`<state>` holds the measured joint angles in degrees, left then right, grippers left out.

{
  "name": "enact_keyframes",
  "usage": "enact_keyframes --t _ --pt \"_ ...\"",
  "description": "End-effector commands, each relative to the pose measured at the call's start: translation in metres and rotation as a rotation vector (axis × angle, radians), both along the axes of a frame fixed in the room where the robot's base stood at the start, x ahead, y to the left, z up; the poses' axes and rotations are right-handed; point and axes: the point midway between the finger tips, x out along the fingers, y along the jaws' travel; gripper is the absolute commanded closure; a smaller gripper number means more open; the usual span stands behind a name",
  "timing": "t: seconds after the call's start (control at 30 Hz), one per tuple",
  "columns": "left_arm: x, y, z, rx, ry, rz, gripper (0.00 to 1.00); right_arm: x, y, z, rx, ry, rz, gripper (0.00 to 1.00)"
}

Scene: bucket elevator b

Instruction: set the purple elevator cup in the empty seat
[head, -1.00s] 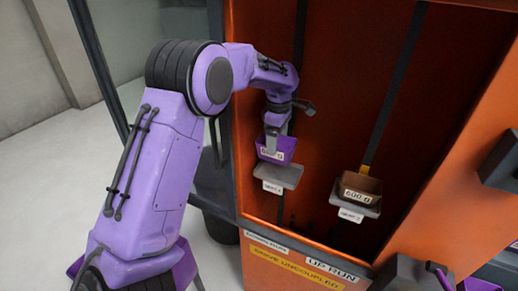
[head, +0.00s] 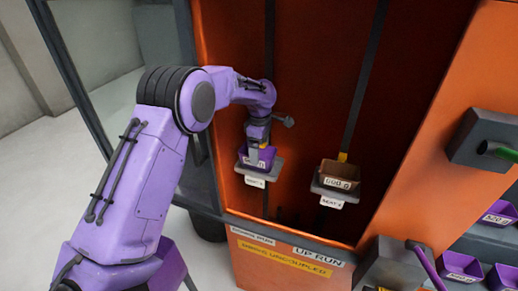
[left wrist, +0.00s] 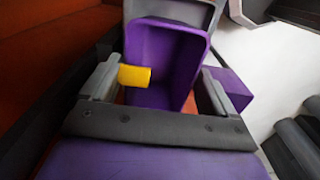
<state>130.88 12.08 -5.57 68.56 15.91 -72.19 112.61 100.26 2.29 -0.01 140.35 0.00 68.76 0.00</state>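The purple elevator cup (head: 268,155) has a white label on its front and is upright, at the grey seat (head: 271,174) on the left belt. Its underside appears to be on or just over the seat; the exact contact is hard to tell. My left gripper (head: 255,152) reaches down from above, with one finger across the label. In the left wrist view the cup (left wrist: 165,60) shows its open top between my two fingers, which lie close against opposite sides of it. My right gripper is out of view.
A brown cup (head: 340,170) labelled 600 g sits on another grey seat (head: 345,193) to the right. The orange housing (head: 455,95) walls in both belts. Several purple bins (head: 460,266) stand on a shelf at the far right. A grey box (head: 395,262) with a purple lever is at the lower right.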

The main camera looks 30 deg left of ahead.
Motion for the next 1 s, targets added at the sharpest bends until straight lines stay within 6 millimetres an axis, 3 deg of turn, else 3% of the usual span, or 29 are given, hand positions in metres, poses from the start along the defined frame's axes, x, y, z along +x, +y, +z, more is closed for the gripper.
enact_keyframes --t 0.27,0.37,0.7,0.83,1.0 --pt "0.000 0.002 0.004 0.000 -0.002 0.002 0.11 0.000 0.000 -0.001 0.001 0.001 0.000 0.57" --pt "0.000 0.002 0.018 0.002 -0.005 0.002 0.11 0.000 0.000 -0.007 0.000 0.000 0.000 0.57" --pt "0.000 0.002 0.102 0.002 -0.005 0.002 0.11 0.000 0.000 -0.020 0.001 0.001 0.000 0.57" --pt "-0.001 0.001 0.118 0.001 -0.001 0.002 0.11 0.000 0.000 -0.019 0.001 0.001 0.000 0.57" --pt "-0.001 0.001 0.123 0.001 0.000 0.002 0.11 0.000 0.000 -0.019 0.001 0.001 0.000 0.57"
